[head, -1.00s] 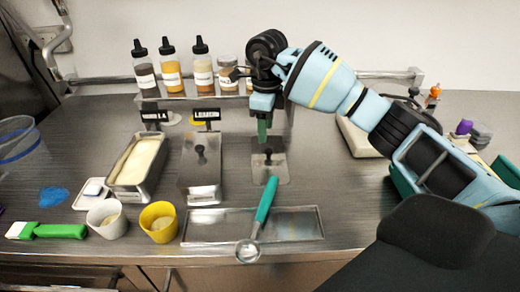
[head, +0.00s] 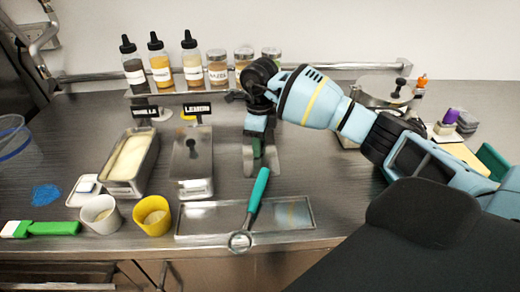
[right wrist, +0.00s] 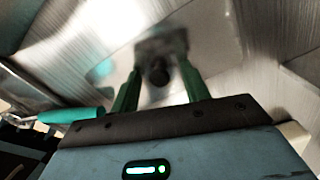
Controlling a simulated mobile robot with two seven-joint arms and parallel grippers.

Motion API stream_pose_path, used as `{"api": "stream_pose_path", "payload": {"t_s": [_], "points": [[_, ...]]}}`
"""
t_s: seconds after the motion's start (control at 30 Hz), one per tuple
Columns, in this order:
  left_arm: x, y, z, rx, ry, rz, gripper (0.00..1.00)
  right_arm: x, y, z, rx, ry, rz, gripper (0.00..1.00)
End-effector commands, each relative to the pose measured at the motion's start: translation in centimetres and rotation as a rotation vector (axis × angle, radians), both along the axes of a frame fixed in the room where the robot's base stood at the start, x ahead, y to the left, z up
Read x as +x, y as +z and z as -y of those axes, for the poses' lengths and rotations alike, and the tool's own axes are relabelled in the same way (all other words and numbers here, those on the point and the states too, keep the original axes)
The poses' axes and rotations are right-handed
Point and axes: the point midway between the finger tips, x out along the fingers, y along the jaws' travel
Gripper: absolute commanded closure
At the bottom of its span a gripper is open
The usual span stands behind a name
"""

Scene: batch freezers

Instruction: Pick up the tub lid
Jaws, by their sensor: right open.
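The tub lid (head: 262,171) is a flat metal plate with a dark knob, lying on the steel counter behind the scoop tray; my right gripper hides most of it in the head view. In the right wrist view, the lid's dark round knob (right wrist: 158,73) is between my two green fingers, nearer their tips. My right gripper (head: 259,154) points down over the lid. It is open, with a finger on either side of the knob; whether they touch it cannot be told. My left gripper is not in view.
Left of the lid stand the lidded lemon tub (head: 193,165) and the open vanilla tub (head: 130,162). In front is a shallow metal tray (head: 290,215) with a teal-handled scoop (head: 257,195). Bottles and jars stand on a shelf (head: 170,94) behind. A white cup and yellow cup (head: 153,215) stand front left.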

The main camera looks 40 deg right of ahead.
Motion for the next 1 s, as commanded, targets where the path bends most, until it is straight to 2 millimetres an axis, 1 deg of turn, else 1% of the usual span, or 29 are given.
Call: {"api": "stream_pose_path", "payload": {"t_s": [0.23, 0.27, 0.6, 0.87, 0.97, 1.0], "points": [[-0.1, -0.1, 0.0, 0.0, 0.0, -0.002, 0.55, 0.0, -0.2, 0.0, 0.0, 0.0, 0.001, 0.54], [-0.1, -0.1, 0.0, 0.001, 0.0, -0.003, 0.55, 0.0, -0.2, 0.0, 0.001, 0.0, 0.001, 0.56], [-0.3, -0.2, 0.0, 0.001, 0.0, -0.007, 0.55, 0.0, -0.2, 0.0, 0.001, 0.0, 0.001, 1.0], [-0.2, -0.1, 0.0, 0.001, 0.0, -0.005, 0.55, 0.0, 0.1, 0.0, 0.001, 0.0, 0.002, 1.0], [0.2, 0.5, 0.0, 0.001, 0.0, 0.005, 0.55, 0.1, 0.9, -0.1, 0.001, 0.0, 0.004, 1.0], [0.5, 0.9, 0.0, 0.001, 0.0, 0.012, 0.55, 0.1, 1.5, -0.1, 0.002, 0.0, 0.007, 1.0]]}}
